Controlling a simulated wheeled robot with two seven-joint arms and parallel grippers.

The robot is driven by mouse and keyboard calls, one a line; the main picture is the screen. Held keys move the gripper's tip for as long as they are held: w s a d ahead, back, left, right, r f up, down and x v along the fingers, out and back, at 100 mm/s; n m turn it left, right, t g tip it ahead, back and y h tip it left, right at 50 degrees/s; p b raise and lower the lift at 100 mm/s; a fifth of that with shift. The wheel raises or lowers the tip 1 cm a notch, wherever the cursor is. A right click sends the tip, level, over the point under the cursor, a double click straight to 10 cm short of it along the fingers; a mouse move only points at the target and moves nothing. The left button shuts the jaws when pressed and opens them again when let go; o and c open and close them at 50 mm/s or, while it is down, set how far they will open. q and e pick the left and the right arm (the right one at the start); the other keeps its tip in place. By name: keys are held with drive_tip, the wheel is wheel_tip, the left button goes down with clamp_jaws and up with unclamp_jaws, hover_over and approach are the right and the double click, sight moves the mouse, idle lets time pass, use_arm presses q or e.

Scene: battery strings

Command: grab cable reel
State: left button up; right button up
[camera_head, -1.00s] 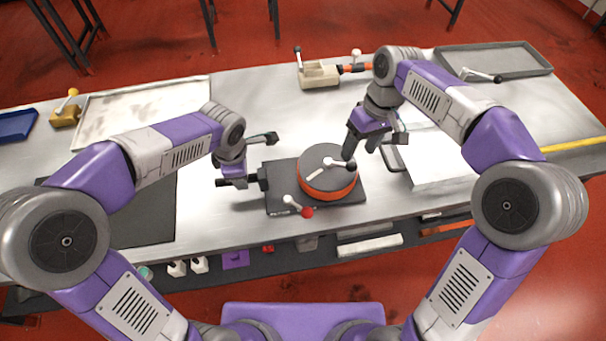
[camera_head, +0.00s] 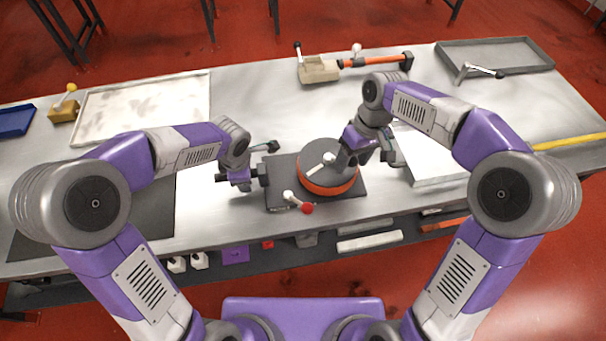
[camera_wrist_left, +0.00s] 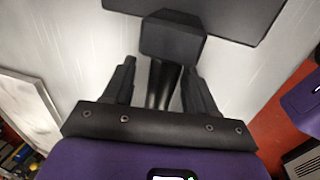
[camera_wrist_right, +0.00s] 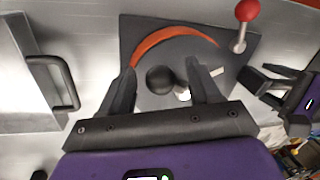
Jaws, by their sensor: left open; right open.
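The cable reel (camera_head: 318,188), a dark round drum with an orange rim, sits on a dark base plate (camera_head: 281,170) at the table's front middle. A pale crank lies on its top; its black ball knob (camera_wrist_right: 160,80) shows between the fingers of my right gripper (camera_wrist_right: 163,92) in the right wrist view. That gripper (camera_head: 365,158) is open over the drum's right side. My left gripper (camera_head: 250,166) is open at the plate's left end. In the left wrist view a black block (camera_wrist_left: 172,38) and its bar (camera_wrist_left: 163,86) lie between the open fingers (camera_wrist_left: 160,82).
A red-knobbed lever (camera_head: 307,208) stands at the plate's front edge. A white panel with a dark handle (camera_wrist_right: 56,84) lies right of the reel. A beige block (camera_head: 318,72) and orange-handled tool (camera_head: 372,61) are behind. A pale tray (camera_head: 140,105) lies left, a grey tray (camera_head: 500,50) back right.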

use_arm(q)
drive_tip(key=shift+f, duration=0.5)
use_arm(e)
drive_tip(key=shift+a+f, duration=0.1)
drive_tip(key=shift+f, duration=0.35)
use_arm(q)
drive_tip(key=c, duration=1)
use_arm(e)
drive_tip(key=c, duration=1)
use_arm(q)
clamp_jaws()
use_arm(e)
clamp_jaws()
use_arm(q)
drive_tip(key=shift+w+r, duration=0.1)
use_arm(e)
drive_tip(key=shift+r, duration=0.1)
